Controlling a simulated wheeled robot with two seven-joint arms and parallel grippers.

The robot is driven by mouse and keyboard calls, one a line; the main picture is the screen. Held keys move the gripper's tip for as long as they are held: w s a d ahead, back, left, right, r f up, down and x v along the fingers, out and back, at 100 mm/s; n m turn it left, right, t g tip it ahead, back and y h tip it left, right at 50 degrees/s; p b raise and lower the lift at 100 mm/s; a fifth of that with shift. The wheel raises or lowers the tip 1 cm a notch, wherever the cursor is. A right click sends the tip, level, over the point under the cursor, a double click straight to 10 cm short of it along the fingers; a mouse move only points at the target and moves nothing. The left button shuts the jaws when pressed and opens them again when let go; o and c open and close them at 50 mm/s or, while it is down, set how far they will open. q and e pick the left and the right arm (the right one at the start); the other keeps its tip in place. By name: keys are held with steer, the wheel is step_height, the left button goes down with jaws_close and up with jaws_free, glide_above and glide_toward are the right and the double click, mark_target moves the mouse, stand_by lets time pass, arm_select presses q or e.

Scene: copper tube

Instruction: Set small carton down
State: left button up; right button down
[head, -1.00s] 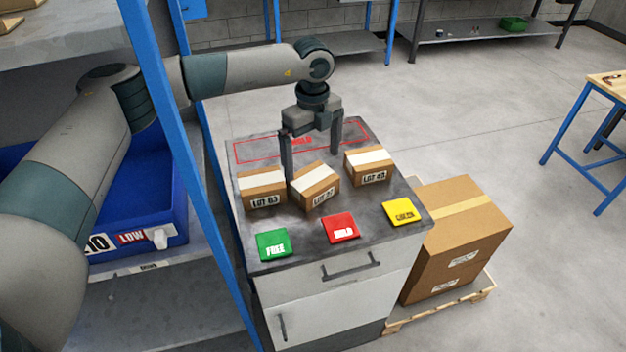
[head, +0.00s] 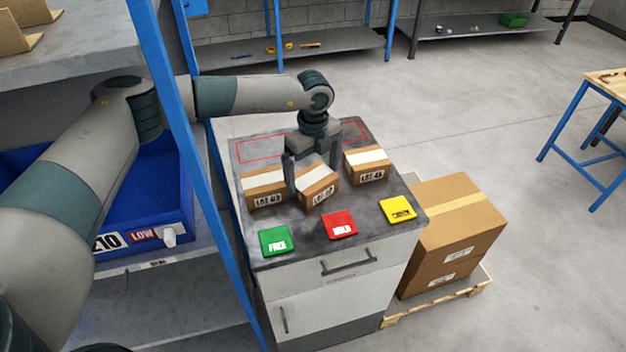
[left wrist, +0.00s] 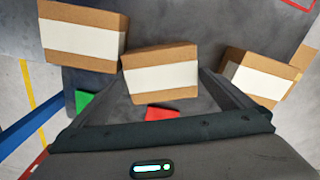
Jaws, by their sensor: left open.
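Three small cartons with white tape and lot labels sit on the grey cabinet top (head: 290,226). The left carton is marked LOT 03 (head: 264,188), the middle carton (head: 318,186) sits slightly turned, and the right carton (head: 367,165) stands apart from it. My left gripper (head: 310,188) is open, pointing down, with its fingers at either side of the middle carton. In the left wrist view the middle carton (left wrist: 160,75) lies between the two spread fingers, with the left carton (left wrist: 84,36) and right carton (left wrist: 258,76) outside them. My right gripper is not in view.
A green FREE tile (head: 275,241), red HOLD tile (head: 339,224) and yellow tile (head: 397,210) lie along the front edge. A red outlined rectangle (head: 262,150) marks the back. A blue shelf post (head: 172,150) stands close to my arm. A large carton (head: 452,235) is right.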

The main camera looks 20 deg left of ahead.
mark_target(313, 176)
arm_select(q)
steer(key=f, duration=0.3)
steer(key=shift+w+a+p, duration=0.15)
steer(key=shift+w+p, duration=0.15)
steer(key=shift+w+f, duration=0.2)
steer(key=shift+f, duration=0.15)
steer(key=shift+s+r, duration=0.1)
steer(key=shift+s, duration=0.1)
steer(key=shift+s+r, duration=0.1)
steer(key=c, duration=1.3)
steer(key=shift+r, duration=0.1)
